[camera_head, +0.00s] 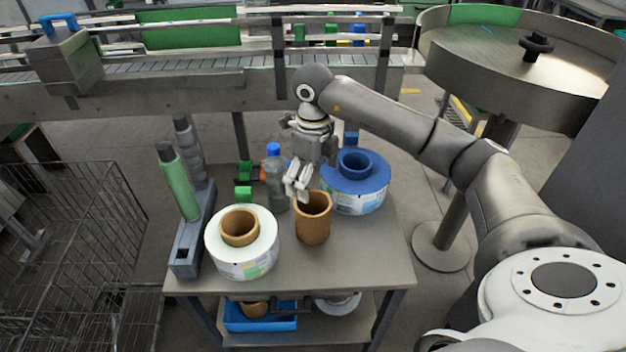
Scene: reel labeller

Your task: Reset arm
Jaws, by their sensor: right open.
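My right arm reaches in from the right. Its gripper (298,186) points down over the middle of the table (330,262), just above and behind the rim of a brown cardboard core (313,222). The gripper is open; whether a finger touches the core's rim I cannot tell. A white label reel (243,262) with a brown core lies at the front left of the table. A blue reel (368,198) with a blue core lies at the right, behind the cardboard core. My left gripper is not in view.
A clear bottle (275,180) with a blue cap stands beside the gripper. A conveyor (190,82) runs behind, a round table (520,50) stands back right, and a wire cage (80,235) stands left.

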